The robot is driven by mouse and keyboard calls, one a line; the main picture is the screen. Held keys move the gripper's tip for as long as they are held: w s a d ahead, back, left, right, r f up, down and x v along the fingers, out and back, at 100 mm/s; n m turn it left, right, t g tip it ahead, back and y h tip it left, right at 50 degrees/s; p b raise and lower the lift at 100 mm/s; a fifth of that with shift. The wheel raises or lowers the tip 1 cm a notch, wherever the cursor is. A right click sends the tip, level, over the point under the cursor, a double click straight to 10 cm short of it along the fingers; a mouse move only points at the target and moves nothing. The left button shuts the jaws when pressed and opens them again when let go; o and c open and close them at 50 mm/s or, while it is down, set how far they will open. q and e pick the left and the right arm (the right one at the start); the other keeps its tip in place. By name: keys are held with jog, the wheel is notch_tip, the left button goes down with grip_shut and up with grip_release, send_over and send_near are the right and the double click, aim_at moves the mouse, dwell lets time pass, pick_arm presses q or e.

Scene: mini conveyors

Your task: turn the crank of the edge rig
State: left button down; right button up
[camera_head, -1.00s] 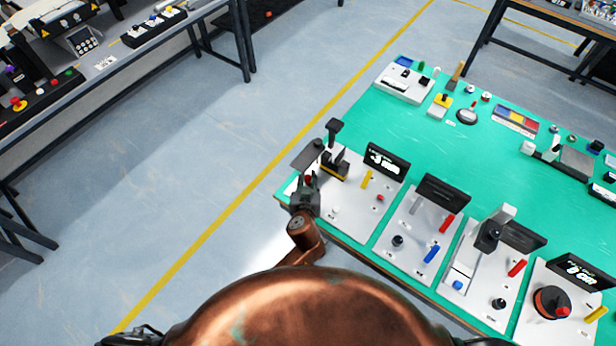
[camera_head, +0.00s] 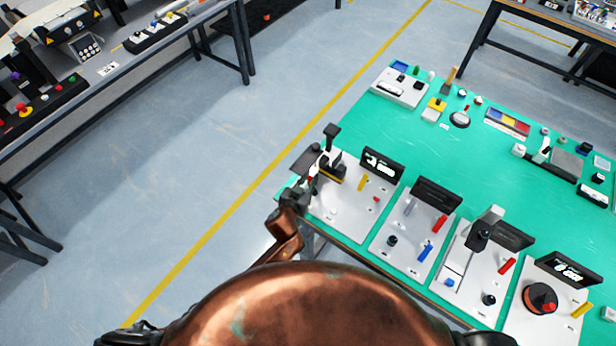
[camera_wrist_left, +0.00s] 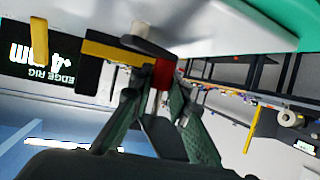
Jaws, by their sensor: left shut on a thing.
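The edge rig (camera_head: 343,208) is the leftmost white panel on the green table, with a black display (camera_head: 382,163) at its back. In the left wrist view the display (camera_wrist_left: 40,57) appears upside down and reads "EDGE RIG" and what looks like "+4 mm". My left gripper (camera_head: 308,185) is at the rig's left edge. In the left wrist view my left gripper (camera_wrist_left: 160,92) is shut on the red crank grip (camera_wrist_left: 163,74), just below a grey part (camera_wrist_left: 150,38) that looks like the crank arm. The fingers hide part of the grip. My right gripper is out of view.
Several other rigs stand in a row to the right, the closest with a red and a blue handle (camera_head: 412,230). A dark upright post (camera_head: 331,139) and a yellow-and-black block rise from the edge rig near my gripper. Open floor (camera_head: 170,190) lies to the left.

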pick_arm(q)
jog(key=m+h+p, duration=0.1)
jog(key=m+g+h+p, duration=0.1)
jog(key=d+m+g+h+p, duration=0.1)
jog(key=shift+w+r, duration=0.25)
jog(key=shift+d+f+m+g+h+p, duration=0.1)
jog(key=shift+d+m+g+h+p, duration=0.3)
jog(key=shift+m+g+h+p, duration=0.35)
jog(key=shift+d+m+h, duration=0.1)
jog(key=shift+m+h, duration=0.15)
jog(key=shift+m, duration=0.2)
jog(key=shift+d+f+g, duration=0.1)
jog(key=shift+g, duration=0.15)
jog(key=shift+s, duration=0.1)
jog(key=c, duration=1.8)
grip_release()
